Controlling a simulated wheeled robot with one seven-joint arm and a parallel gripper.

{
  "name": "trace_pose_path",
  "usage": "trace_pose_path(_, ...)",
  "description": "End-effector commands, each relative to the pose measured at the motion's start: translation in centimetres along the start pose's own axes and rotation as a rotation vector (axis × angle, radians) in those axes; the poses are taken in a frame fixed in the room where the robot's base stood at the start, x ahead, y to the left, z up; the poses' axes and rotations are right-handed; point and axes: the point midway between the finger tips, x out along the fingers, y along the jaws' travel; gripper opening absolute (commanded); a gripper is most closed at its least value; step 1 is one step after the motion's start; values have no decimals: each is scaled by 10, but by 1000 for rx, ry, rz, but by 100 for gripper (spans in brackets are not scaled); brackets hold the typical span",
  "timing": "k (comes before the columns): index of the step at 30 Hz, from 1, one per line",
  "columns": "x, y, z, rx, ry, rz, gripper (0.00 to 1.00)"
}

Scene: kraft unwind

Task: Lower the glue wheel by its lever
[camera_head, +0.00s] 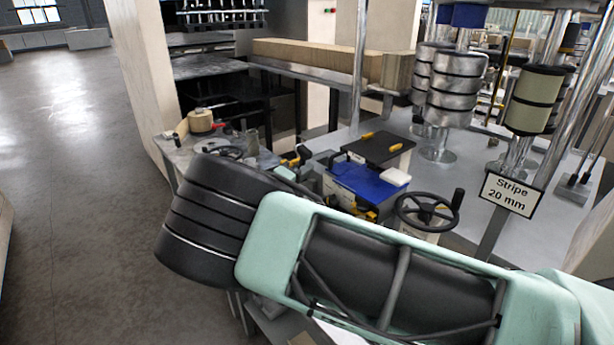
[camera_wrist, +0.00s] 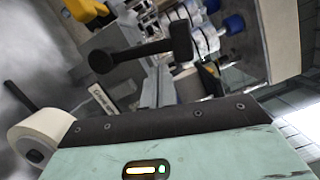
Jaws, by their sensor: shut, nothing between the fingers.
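I cannot make out the glue wheel for certain in either view. A dark T-shaped part with a thick black end (camera_wrist: 181,58) crosses the middle of the wrist view; I cannot tell whether it is the lever. My gripper's pale green housing (camera_wrist: 190,155), with a dark bolted edge, fills the bottom of the wrist view. Its fingertips do not show clearly, and nothing is seen held. In the head view my arm crosses the foreground and hides the gripper and part of the machine behind it. A black handwheel (camera_head: 427,210) with an upright knob stands just behind the arm.
A "Stripe 20 mm" sign (camera_head: 510,195) stands at right, near metal rollers (camera_head: 458,88) on posts. A blue-covered stand (camera_head: 365,183) with a dark tray is at centre. A tan roll (camera_head: 200,120) sits on the left worktop. The floor at left is clear.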

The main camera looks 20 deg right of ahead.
Motion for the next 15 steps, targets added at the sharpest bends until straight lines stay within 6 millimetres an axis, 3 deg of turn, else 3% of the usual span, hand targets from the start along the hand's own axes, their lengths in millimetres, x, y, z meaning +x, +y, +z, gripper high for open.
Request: trace_pose_path(15,2,0,8,-1,0,1,0)
